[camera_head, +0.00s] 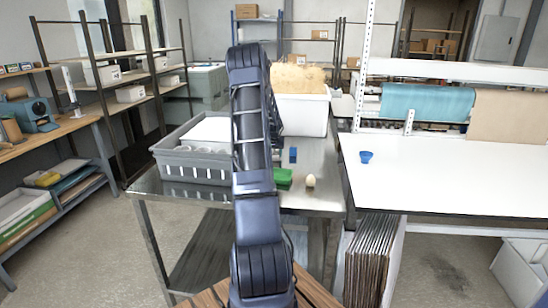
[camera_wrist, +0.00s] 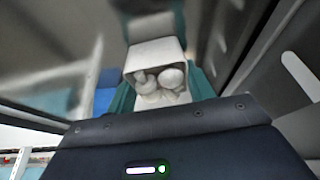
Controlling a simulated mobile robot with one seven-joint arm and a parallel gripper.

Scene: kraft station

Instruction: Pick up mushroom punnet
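The mushroom punnet (camera_wrist: 155,55) is a small white open box with several pale mushrooms in it. It shows in the upper middle of the wrist view, just beyond the dark housing of my gripper (camera_wrist: 165,135). In the head view my arm runs up the middle of the picture, and I cannot make out the punnet or my gripper's fingers there. The wrist view does not clearly show the fingertips, so I cannot tell whether they are open or touch the punnet. Dark green surfaces (camera_wrist: 121,99) lie beside the punnet.
On the metal table (camera_head: 160,184) are a grey crate (camera_head: 190,171), a green block (camera_head: 283,177), a small blue item (camera_head: 293,155), an egg-like object (camera_head: 310,181) and a white bin (camera_head: 302,116).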

